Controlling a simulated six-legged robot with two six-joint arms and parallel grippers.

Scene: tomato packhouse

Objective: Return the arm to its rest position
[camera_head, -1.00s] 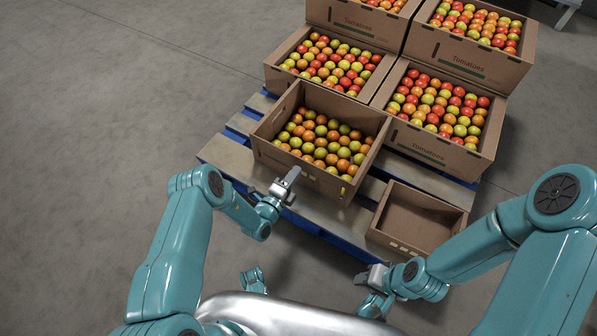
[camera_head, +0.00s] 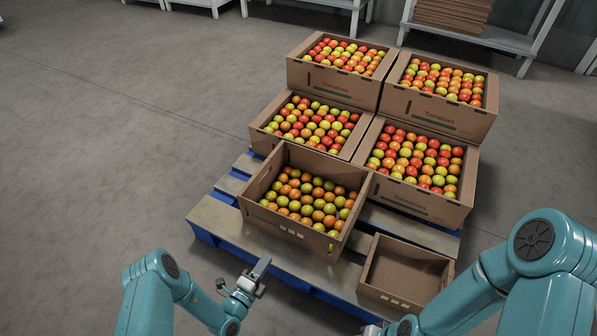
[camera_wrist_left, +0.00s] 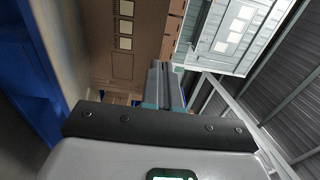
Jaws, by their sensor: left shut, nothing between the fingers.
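My left arm comes in from the lower left in the head view. Its gripper (camera_head: 262,268) is shut and empty, in front of the open cardboard box (camera_head: 292,232) of green and orange tomatoes and apart from it in the picture. In the left wrist view the closed fingers (camera_wrist_left: 166,88) point ahead, with brown cardboard (camera_wrist_left: 125,68) beyond them. My right gripper (camera_head: 372,330) shows only in part at the bottom edge of the head view, so its jaws cannot be judged.
Full tomato boxes (camera_head: 430,207) stand stacked behind on a blue-edged wooden pallet (camera_head: 222,222). A small empty carton (camera_head: 408,250) sits at the pallet's front right. Open grey floor (camera_head: 90,150) lies to the left. White-framed racks (camera_head: 505,48) stand at the back.

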